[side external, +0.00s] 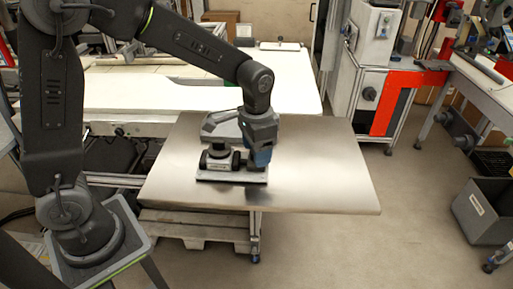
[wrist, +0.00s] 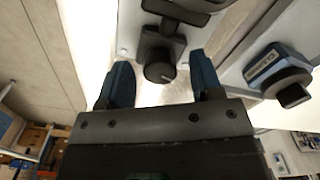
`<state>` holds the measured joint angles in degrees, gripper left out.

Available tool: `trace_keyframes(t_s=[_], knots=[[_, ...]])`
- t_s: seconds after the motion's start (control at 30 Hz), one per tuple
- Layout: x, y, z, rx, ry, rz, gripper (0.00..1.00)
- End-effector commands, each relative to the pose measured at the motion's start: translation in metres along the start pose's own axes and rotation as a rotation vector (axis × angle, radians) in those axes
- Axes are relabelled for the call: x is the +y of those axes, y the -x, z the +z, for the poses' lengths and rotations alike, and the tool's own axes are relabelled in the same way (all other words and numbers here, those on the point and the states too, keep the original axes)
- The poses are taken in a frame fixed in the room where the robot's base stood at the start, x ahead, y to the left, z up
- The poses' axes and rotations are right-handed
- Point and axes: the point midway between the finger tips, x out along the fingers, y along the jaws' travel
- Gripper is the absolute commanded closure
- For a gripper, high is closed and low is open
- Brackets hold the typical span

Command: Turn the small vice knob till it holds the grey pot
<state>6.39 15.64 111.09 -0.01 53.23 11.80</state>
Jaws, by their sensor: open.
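The small vice (side external: 222,162) stands on a light base plate (side external: 232,177) on the steel table. A dark round part sits between its black side pieces; I cannot tell for sure whether this is the grey pot. My gripper (side external: 260,158) is low at the vice's right side. In the wrist view, a black round knob (wrist: 159,70) shows between and just beyond the blue fingertips of my open gripper (wrist: 161,78). Gaps show on both sides of the knob, and nothing is held. Black vice parts (wrist: 176,12) lie beyond the knob, cut off by the frame's top.
The steel table (side external: 320,180) is bare to the right and front. A pale bench (side external: 150,90) stands behind. A grey bin (side external: 484,210) is on the floor at right. In the wrist view, a labelled device with a black end (wrist: 280,75) lies right of my gripper.

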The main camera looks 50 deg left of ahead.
Motion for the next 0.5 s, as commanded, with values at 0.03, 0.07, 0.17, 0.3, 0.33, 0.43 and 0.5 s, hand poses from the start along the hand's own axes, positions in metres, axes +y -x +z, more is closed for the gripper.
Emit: trace_keyframes(t_s=[0.03,0.07,0.17,0.3,0.33,0.43,0.5], knots=[[0.0,0.0,0.0,0.0,0.0,0.0,0.41],[0.0,0.0,0.0,0.0,0.0,0.0,0.41],[0.0,0.0,0.0,-0.001,0.0,0.0,0.41],[0.0,0.006,-0.001,0.002,0.0,0.0,0.41],[0.0,0.009,-0.001,0.003,0.0,-0.001,0.41],[0.0,0.025,-0.001,0.004,0.0,-0.001,0.41],[0.0,0.04,-0.001,0.007,0.0,-0.001,0.41]])
